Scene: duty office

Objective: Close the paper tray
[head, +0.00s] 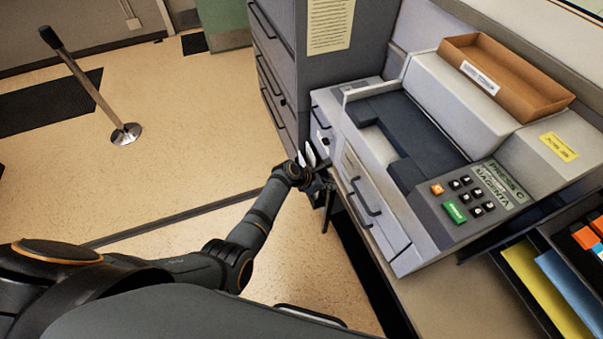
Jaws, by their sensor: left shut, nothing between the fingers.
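The grey printer (510,143) sits on a counter. Its paper tray (379,211) is the front drawer with a dark bar handle, low on the side facing my left arm. The tray front seems near the body; I cannot tell how far it stands out. My left gripper (323,176) is shut and empty, beside the left end of the tray front. Its fingers are dark and small here, and I cannot tell whether they touch the printer. My right gripper is out of view.
A grey filing cabinet (283,62) stands left of the printer. A brown open box (508,75) lies on the printer's top. A dark organizer (549,252) with coloured folders is at right. A metal post (88,88) stands on the open floor at left.

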